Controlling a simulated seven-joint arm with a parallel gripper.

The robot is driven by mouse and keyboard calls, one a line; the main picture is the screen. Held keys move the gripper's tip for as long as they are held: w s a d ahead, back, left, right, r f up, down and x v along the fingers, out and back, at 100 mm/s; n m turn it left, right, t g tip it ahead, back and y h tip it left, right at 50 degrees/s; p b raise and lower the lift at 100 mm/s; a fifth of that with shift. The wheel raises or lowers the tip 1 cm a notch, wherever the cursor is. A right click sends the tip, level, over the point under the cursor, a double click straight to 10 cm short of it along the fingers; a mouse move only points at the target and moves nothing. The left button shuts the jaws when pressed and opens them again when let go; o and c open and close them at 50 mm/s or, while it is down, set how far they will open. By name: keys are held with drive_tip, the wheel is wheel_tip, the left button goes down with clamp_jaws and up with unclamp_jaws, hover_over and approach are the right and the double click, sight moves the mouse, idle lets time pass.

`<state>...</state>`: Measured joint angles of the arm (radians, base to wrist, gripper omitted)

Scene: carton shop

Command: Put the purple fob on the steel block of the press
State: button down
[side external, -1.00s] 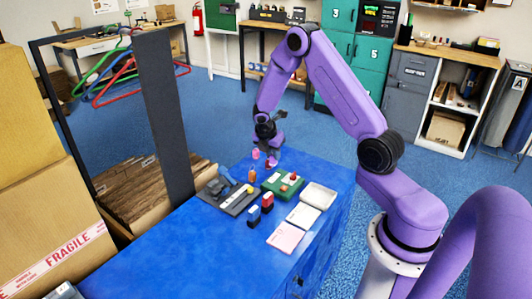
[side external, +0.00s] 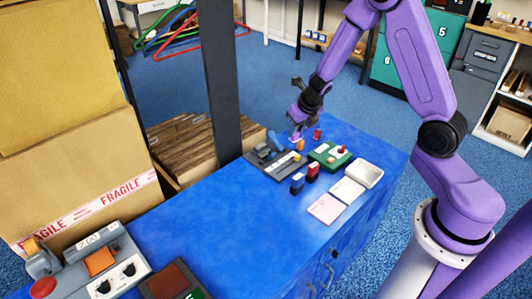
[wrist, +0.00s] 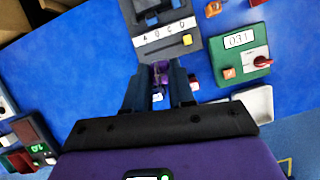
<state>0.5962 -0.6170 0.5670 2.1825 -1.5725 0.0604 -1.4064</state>
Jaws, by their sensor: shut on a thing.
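My gripper (wrist: 160,72) is shut on the small purple fob (wrist: 160,68), which shows between the dark fingertips in the wrist view. In the side view my gripper (side external: 296,133) hangs low over the far part of the blue table, and the fob is not clear there. Just beyond the fingertips is a dark grey device (wrist: 163,38) with blue parts, a white character strip and a yellow button. It also shows in the side view (side external: 268,165). I cannot tell whether it is the press, and no steel block is clearly seen.
A green box with a red knob (wrist: 243,50) stands right of the fingers. A white tray (side external: 363,173), a pink card (side external: 326,209) and small red and blue stampers (side external: 297,183) are nearby. A grey console (side external: 100,270) stands front left. The table's middle is clear.

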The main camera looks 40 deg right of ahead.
drive_tip(key=shift+n+y, duration=0.3)
drive_tip(key=shift+n, duration=0.6)
drive_tip(key=w+f, duration=0.3)
drive_tip(key=w, duration=0.1)
drive_tip(key=w+f, duration=0.3)
drive_tip(key=w, duration=0.2)
drive_tip(key=w+f, duration=0.3)
drive_tip(key=w, duration=0.1)
drive_tip(key=shift+w+f, duration=0.2)
drive_tip(key=shift+f, duration=1.7)
drive_tip(key=shift+f, duration=0.15)
drive_tip(key=c, duration=1)
unclamp_jaws()
drive_tip(key=shift+o, duration=0.2)
drive_tip(key=v, duration=1.2)
drive_tip(key=shift+r, duration=0.25)
